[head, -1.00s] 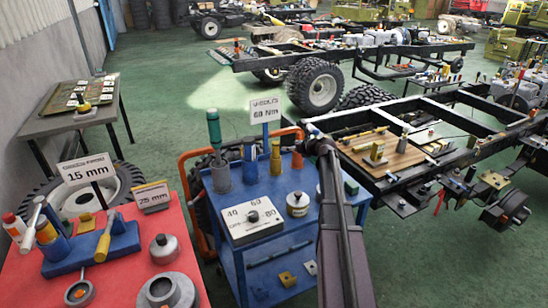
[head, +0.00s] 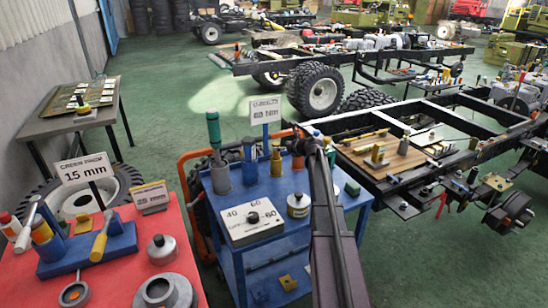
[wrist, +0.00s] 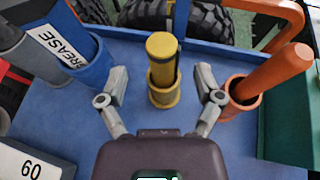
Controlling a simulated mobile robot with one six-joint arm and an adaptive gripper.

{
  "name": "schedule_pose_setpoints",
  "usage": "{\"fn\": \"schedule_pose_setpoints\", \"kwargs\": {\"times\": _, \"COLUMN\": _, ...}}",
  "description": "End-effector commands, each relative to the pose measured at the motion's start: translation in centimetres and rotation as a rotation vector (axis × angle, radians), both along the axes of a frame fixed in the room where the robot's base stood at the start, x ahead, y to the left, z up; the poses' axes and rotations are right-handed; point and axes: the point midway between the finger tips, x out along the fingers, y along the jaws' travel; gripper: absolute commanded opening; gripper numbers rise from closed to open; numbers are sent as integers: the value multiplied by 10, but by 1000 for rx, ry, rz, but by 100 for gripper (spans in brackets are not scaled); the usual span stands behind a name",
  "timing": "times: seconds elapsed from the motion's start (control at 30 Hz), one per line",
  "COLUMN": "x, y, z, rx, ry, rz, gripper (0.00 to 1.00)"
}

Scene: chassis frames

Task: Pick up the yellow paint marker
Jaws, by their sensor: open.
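The yellow paint marker (wrist: 161,46) stands upright in a yellow cup (wrist: 163,95) on the blue cart top, seen in the wrist view. It also shows in the head view (head: 276,148), near the back edge of the cart. My gripper (wrist: 163,84) is open, with one finger on each side of the yellow cup. In the wrist view the fingers look apart from the cup and marker. In the head view my arm covers part of the cart and the fingertips are hard to make out.
Left of the marker is a blue holder (wrist: 88,65) labelled GREASE. Right of it, an orange cup (wrist: 239,105) holds a leaning orange stick. A white dial box (head: 252,221) sits at the cart's front. An orange tube frame (wrist: 292,22) rises behind.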

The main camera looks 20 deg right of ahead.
Motion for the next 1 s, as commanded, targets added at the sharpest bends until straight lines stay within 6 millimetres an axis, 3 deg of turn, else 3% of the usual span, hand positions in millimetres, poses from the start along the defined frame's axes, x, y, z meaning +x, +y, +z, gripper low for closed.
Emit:
{"fn": "schedule_pose_setpoints", "kwargs": {"times": 0.4, "x": 37, "y": 9, "z": -21, "rx": 0, "ry": 0, "rz": 0, "gripper": 84}}
{"fn": "schedule_pose_setpoints", "kwargs": {"times": 1.0, "x": 39, "y": 9, "z": -21, "rx": 0, "ry": 0, "rz": -1, "gripper": 84}}
